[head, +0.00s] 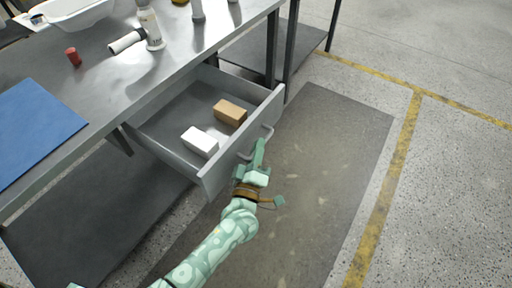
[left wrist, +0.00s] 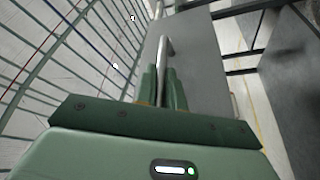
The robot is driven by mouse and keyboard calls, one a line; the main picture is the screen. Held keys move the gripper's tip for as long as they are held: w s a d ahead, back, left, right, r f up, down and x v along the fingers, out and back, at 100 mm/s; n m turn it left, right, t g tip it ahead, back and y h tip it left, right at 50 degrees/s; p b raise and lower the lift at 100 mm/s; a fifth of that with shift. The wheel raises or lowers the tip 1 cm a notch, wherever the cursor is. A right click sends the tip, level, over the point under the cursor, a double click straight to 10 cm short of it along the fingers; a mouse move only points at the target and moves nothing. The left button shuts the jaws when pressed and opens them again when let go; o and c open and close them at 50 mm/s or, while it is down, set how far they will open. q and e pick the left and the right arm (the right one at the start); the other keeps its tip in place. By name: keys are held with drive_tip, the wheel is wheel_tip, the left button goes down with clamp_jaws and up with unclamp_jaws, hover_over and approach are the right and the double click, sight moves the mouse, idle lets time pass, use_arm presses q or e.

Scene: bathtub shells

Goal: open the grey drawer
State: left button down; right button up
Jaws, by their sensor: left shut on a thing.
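The grey drawer (head: 222,172) is pulled well out from under the metal workbench. A white box (head: 200,142) and a tan box (head: 230,112) lie inside it. Its bar handle (head: 268,133) is on the front panel. My left gripper (head: 257,152) is at the handle, in front of the drawer. In the left wrist view, the handle (left wrist: 163,55) runs between the fingers of my left gripper (left wrist: 163,82), which is shut on it. The drawer's grey front (left wrist: 200,58) lies beside the handle there. My right gripper is not in view.
The workbench top (head: 110,85) holds a blue mat (head: 38,130), a red cylinder (head: 73,56), a white bottle (head: 150,26), a white cylinder lying down (head: 126,41) and a white tub shell (head: 72,14). A dark floor mat (head: 325,150) with free room lies before the drawer.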

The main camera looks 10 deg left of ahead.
use_arm(q)
drive_tip(key=shift+f, duration=0.1)
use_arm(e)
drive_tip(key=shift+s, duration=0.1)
use_arm(q)
drive_tip(key=c, duration=1.5)
unclamp_jaws()
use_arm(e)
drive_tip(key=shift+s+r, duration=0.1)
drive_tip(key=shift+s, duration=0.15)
use_arm(q)
drive_tip(key=p+v, duration=0.3)
drive_tip(key=v, duration=1.3)
drive_tip(key=shift+s, duration=0.15)
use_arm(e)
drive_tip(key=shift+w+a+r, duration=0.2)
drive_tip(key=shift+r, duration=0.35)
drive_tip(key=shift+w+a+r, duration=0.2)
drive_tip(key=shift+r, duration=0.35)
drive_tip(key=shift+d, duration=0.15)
